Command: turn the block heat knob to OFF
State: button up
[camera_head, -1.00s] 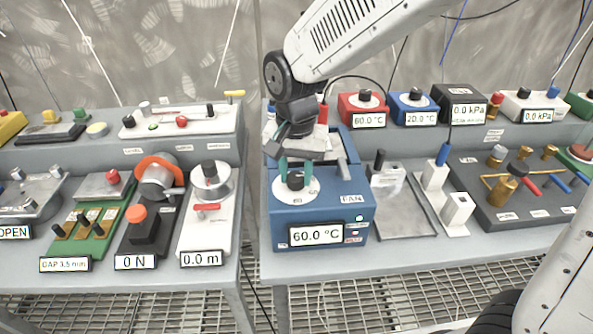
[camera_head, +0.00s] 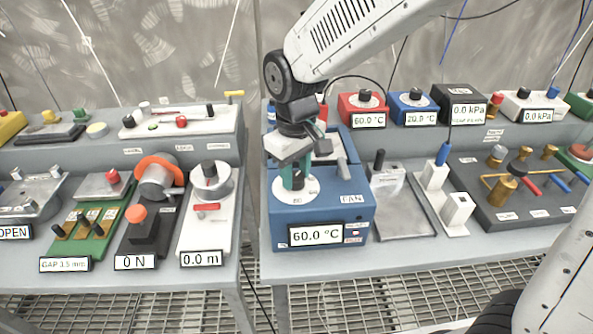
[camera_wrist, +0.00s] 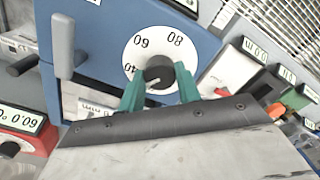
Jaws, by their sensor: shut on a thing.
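The blue heater block (camera_head: 285,222) stands on the bench, with a display (camera_head: 316,234) reading 60.0 °C. On its top is a white dial (camera_head: 312,191) with a dark knob at its centre. My gripper (camera_head: 294,181) reaches down from above, its green fingers around the knob and hiding most of it. In the wrist view the green fingers (camera_wrist: 160,90) are shut on the black knob (camera_wrist: 161,68) from both sides. The dial there (camera_wrist: 145,45) shows 40, 60 and 80; its lower part is hidden. The knob's white mark faces down towards the gripper.
A grey lever (camera_head: 343,168) stands up close to the right of my gripper. Red (camera_head: 350,103) and blue (camera_head: 405,105) boxes sit on the back shelf. A grey tray (camera_head: 400,215) lies to the right; a white device (camera_head: 195,225) stands to the left.

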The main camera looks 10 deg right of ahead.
aim_at(296, 176)
jog(key=n, duration=0.7)
dwell(0.6)
jog(key=o, duration=1)
jog(key=shift+c, duration=0.2)
jog(key=shift+r, duration=0.1)
notch_tip(296, 176, up, 8)
jog(key=shift+f, duration=0.15)
